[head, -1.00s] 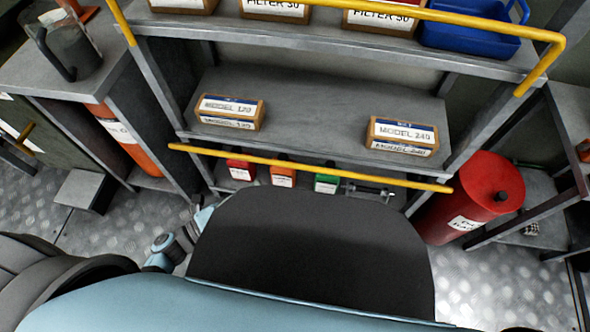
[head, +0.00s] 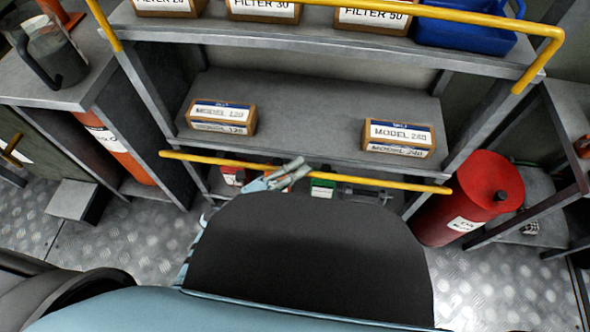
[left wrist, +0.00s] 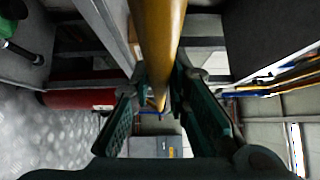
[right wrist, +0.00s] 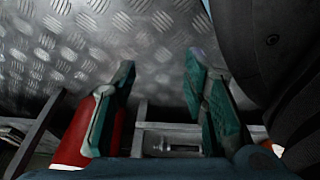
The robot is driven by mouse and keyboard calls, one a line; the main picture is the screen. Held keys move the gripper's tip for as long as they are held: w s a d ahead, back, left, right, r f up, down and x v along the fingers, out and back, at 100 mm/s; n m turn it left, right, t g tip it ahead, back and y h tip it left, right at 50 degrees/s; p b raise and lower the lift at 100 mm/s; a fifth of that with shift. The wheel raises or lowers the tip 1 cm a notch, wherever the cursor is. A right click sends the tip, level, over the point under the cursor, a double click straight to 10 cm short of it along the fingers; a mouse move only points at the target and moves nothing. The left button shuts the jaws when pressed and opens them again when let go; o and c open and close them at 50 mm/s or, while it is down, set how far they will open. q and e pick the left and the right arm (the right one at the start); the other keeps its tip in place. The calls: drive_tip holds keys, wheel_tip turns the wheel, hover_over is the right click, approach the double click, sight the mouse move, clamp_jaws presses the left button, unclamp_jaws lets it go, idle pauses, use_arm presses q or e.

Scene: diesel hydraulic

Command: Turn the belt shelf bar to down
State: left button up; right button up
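The belt shelf bar (head: 375,181) is a yellow rail running across the front of the middle shelf, level with or just below its front edge. The left wrist view shows a yellow bar (left wrist: 158,40) running lengthwise between the fingers. My left gripper (head: 288,174) is at the middle of the bar. Its two fingers (left wrist: 160,100) are apart on either side of the bar, and I cannot see them pressing on it. My right gripper (right wrist: 162,85) is open and empty, low over the metal floor. It is hidden in the head view.
Boxes marked MODEL 120 (head: 221,117) and MODEL 240 (head: 398,138) stand on the middle shelf (head: 310,115). Another yellow bar (head: 440,14) guards the upper shelf. A red drum (head: 470,200) stands at the right. Small coloured containers sit below the bar.

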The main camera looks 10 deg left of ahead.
use_arm(q)
clamp_jaws()
drive_tip(key=shift+a, duration=0.2)
drive_tip(key=shift+d+f, duration=0.1)
drive_tip(key=shift+d, duration=0.05)
use_arm(e)
drive_tip(key=shift+f, duration=0.1)
use_arm(q)
drive_tip(key=s+f+b, duration=0.2)
drive_tip(key=s+f, duration=0.2)
drive_tip(key=f, duration=0.1)
drive_tip(key=shift+s+f+b, duration=0.15)
drive_tip(key=shift+f+b, duration=0.2)
drive_tip(key=shift+b, duration=0.05)
use_arm(e)
drive_tip(key=shift+w+a+r, duration=0.15)
drive_tip(key=shift+w+a, duration=0.05)
drive_tip(key=shift+w, duration=0.45)
drive_tip(key=shift+w+a+r, duration=0.1)
drive_tip(key=shift+w+a, duration=0.15)
drive_tip(key=shift+w, duration=0.35)
drive_tip(key=shift+w+a+r, duration=0.15)
drive_tip(key=shift+w+a, duration=0.05)
drive_tip(key=shift+w, duration=0.45)
use_arm(q)
drive_tip(key=shift+d, duration=0.1)
